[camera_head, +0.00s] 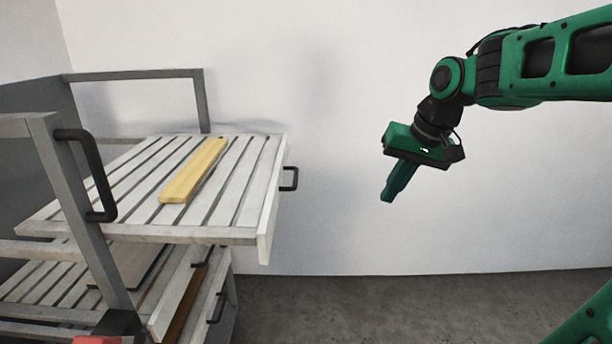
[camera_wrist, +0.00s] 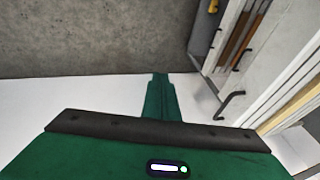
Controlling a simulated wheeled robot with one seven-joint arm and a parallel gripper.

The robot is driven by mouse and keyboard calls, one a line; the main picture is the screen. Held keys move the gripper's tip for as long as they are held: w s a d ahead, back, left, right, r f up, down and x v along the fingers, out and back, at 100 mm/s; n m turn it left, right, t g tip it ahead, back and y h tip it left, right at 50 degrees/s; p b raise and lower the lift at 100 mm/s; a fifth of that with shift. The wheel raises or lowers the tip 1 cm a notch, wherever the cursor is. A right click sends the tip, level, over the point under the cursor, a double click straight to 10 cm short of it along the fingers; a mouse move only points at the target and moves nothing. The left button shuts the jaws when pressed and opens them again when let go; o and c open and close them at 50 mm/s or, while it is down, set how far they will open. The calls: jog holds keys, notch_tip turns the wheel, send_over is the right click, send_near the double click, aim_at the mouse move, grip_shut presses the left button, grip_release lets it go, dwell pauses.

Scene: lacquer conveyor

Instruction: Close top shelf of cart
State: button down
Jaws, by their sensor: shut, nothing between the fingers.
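The cart's top shelf (camera_head: 240,190) is a white slatted panel that sticks out to the right past the grey cart frame (camera_head: 75,195). A small black handle (camera_head: 290,179) is on its right end face. A yellow wooden board (camera_head: 193,171) lies on the slats. My gripper (camera_head: 387,198) hangs in the air to the right of the handle, apart from the shelf, pointing down and slightly left. Its fingers are together and empty. In the wrist view the closed fingers (camera_wrist: 160,78) show in the middle, and a dark handle (camera_wrist: 230,102) shows at the right.
A lower slatted shelf (camera_head: 175,300) with its own handle sits under the top one and also sticks out somewhat. A larger black handle (camera_head: 92,175) is on the cart's upright. The white wall (camera_head: 330,80) stands behind. The grey floor (camera_head: 400,305) right of the cart is clear.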

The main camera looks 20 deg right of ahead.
jog(key=w+a+r+n+t+y, duration=0.1)
jog(key=w+a+r+n+y, duration=0.1)
jog(key=w+a+r, duration=0.6)
jog(key=w+a+r+x, duration=0.1)
jog(key=a+x, duration=0.1)
jog(key=x, duration=1)
jog(key=shift+w+a, duration=0.15)
jog(key=shift+w, duration=0.3)
